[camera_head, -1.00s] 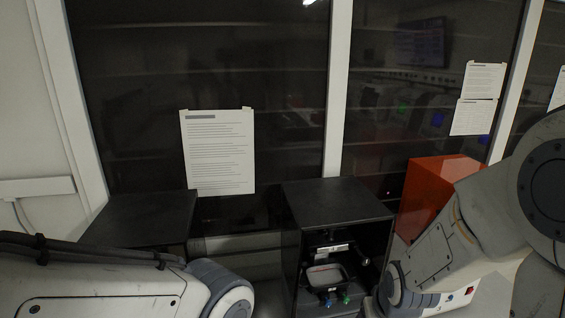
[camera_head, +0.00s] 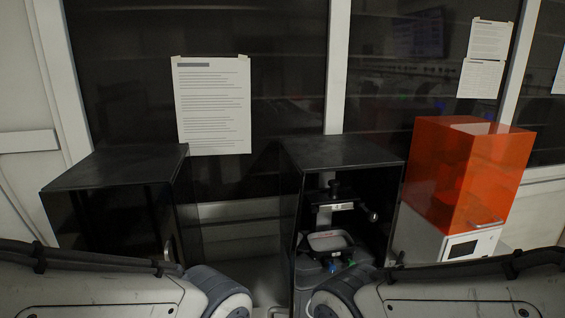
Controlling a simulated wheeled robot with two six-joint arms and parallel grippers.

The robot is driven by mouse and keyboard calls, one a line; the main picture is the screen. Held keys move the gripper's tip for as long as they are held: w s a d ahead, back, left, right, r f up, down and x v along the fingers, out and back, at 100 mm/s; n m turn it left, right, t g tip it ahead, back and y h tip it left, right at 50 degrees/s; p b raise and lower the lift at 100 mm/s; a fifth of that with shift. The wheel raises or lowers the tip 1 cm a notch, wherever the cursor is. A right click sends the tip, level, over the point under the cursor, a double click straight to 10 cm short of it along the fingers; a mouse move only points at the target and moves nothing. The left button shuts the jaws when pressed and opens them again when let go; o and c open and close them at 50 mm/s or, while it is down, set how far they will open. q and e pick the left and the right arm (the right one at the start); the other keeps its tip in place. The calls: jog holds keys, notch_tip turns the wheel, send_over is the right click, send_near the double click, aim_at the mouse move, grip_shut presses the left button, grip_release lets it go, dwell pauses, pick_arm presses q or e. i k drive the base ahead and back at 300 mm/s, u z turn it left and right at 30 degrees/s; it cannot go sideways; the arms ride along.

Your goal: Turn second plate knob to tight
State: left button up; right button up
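An open-fronted black cabinet (camera_head: 345,152) in the middle holds a device with a pale rectangular plate (camera_head: 329,241). A dark knob (camera_head: 334,185) stands above the plate's bracket, and a side knob (camera_head: 373,217) sticks out at its right. Below the plate are small blue and green parts, partly hidden by my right arm. I cannot tell which knob is the second plate knob, or its setting. My two arms cross the bottom of the view, but neither gripper shows.
Another black cabinet (camera_head: 112,171) stands at the left. An orange box (camera_head: 467,172) sits on a white unit (camera_head: 470,245) at the right. A dark glass wall with paper sheets (camera_head: 212,106) is behind. A gap lies between the two black cabinets.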

aim_at(373, 217)
jog(key=z, duration=0.4)
jog(key=k, duration=0.5)
jog(key=z, duration=1)
jog(key=i, duration=1)
jog(key=u, duration=0.65)
